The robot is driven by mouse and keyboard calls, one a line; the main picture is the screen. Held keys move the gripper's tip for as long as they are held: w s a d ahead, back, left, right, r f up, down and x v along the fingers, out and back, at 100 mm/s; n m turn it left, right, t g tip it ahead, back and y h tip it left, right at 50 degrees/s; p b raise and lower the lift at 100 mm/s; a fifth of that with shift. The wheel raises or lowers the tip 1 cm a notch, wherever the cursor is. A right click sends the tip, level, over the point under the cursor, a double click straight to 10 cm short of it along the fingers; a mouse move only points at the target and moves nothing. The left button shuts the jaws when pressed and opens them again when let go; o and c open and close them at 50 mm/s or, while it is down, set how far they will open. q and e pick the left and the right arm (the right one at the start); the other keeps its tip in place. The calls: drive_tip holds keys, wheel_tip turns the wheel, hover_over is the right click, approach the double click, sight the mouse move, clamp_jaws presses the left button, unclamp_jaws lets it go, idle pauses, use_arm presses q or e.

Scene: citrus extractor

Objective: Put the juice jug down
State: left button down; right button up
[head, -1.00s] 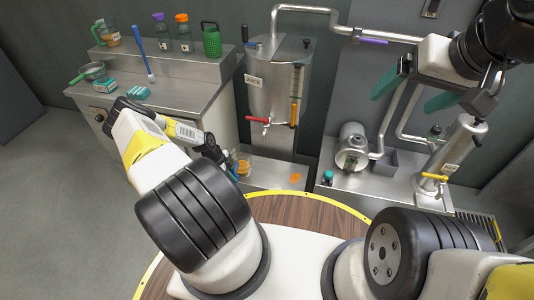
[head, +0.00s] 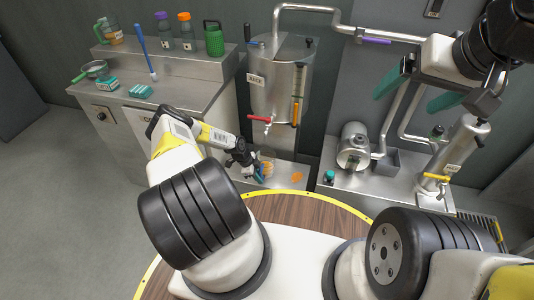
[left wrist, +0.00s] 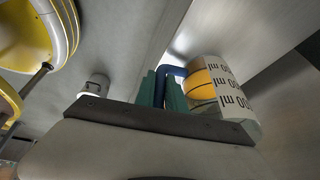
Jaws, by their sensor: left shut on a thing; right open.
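The juice jug (head: 268,158) is a clear container holding orange juice, partly hidden by my left gripper in the head view. My left gripper (head: 258,171) is shut on its blue handle. The left wrist view shows the jug (left wrist: 215,88) with "ml" marks, tilted in that picture, and the handle between the teal fingers (left wrist: 163,90). The jug is at the low steel shelf (head: 222,178) below the tank; I cannot tell whether its base touches. My right gripper (head: 416,90) is open and empty at the upper right.
A steel tank (head: 275,88) with a red-handled tap (head: 260,118) stands just above the jug. An orange patch (head: 297,177) lies on the shelf to its right.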

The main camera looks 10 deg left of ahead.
use_arm(q)
drive_tip(key=c, duration=1.4)
unclamp_jaws()
